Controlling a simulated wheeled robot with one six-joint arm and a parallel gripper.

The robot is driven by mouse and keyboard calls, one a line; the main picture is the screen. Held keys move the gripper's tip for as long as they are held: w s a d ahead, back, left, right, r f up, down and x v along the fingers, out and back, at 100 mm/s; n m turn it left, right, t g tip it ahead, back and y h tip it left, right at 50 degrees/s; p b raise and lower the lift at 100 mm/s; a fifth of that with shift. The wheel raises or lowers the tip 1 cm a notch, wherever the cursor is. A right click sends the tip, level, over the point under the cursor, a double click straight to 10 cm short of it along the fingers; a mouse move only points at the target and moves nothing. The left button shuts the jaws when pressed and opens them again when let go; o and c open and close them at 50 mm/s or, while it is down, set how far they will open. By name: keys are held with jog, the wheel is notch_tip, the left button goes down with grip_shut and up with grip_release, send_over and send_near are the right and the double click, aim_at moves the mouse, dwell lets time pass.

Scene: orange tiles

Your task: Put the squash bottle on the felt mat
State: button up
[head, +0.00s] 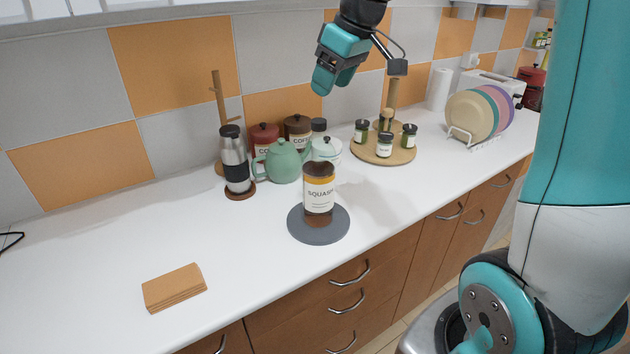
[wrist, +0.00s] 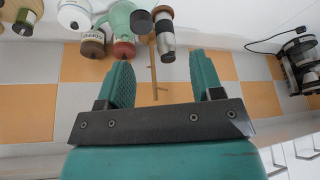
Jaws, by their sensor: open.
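The squash bottle (head: 319,190) is brown with a white label and a dark cap, and it stands upright. It is on the round grey felt mat (head: 318,236), towards the mat's back part in the head view. My gripper (head: 325,88) is up in the air, above and behind the bottle, well apart from it. In the wrist view my gripper (wrist: 160,75) shows two teal fingers spread apart with nothing between them.
Behind the bottle are a green teapot (head: 283,162), a steel flask (head: 235,160) and canisters. A round wooden stand (head: 383,156) holds small jars at the right. Brown napkins (head: 174,288) lie front left. The left counter is mostly clear. A coffee maker (wrist: 301,62) shows in the wrist view.

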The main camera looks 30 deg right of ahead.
jog(key=s+a+f+n+g+y, duration=0.1)
jog(key=s+a, duration=0.3)
jog(key=a, duration=0.2)
jog(key=s+a+f, duration=0.1)
jog(key=s+a, duration=0.3)
jog(key=a, duration=0.2)
jog(key=s+a+f+g, duration=0.1)
jog(key=s+a+f, duration=0.1)
jog(key=s, duration=0.3)
jog(key=s+a+f+n+g, duration=0.1)
jog(key=s+a, duration=0.3)
jog(key=s, duration=0.2)
jog(key=s+a+f+g+y, duration=0.1)
jog(key=s+a+f, duration=0.1)
jog(key=s, duration=0.3)
jog(key=shift+s+a+f, duration=0.3)
jog(key=shift+a, duration=0.1)
